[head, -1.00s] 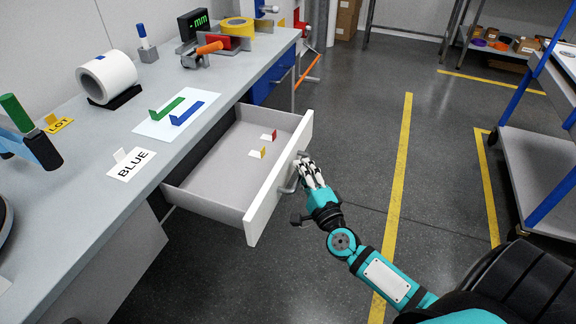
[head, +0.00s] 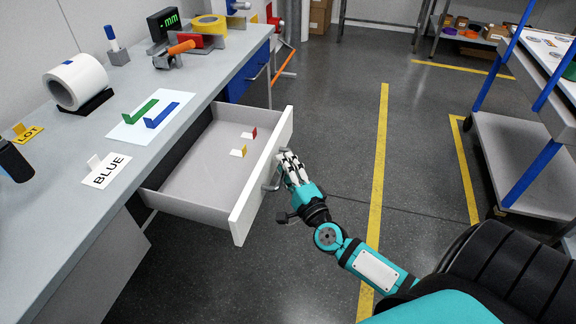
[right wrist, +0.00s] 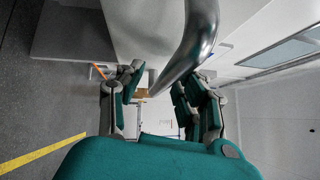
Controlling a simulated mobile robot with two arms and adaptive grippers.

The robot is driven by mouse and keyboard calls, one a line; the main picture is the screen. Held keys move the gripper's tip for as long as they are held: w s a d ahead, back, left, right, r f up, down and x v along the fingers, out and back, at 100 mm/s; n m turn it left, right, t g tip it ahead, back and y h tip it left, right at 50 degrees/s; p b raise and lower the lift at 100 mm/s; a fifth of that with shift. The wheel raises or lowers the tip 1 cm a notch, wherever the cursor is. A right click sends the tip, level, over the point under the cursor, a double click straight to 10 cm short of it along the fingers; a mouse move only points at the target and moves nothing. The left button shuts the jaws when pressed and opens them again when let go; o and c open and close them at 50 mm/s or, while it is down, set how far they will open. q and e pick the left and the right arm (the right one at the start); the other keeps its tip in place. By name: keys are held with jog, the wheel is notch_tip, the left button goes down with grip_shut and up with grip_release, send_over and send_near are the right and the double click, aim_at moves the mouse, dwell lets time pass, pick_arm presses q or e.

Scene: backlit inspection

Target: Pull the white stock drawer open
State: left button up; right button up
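The white drawer (head: 262,182) stands well out from under the workbench in the head view. It holds a yellow-and-white tag (head: 238,152) and a red-and-white tag (head: 249,134). A metal bar handle (head: 269,181) is on its front; it also shows as a curved bar in the right wrist view (right wrist: 192,45). My right gripper (head: 289,168) is at the handle, with its fingers on either side of the bar. In the right wrist view the fingers (right wrist: 156,92) are drawn inward around it; the exact contact is partly hidden. My left gripper is not in view.
A trolley (head: 520,165) stands at right. The floor between, with a yellow line (head: 378,170), is clear.

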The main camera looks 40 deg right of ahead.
jog(key=s+a+f, duration=0.1)
jog(key=s, duration=1)
jog(key=shift+s+a+f, duration=0.3)
jog(key=shift+s+f, duration=0.05)
jog(key=shift+s, duration=0.05)
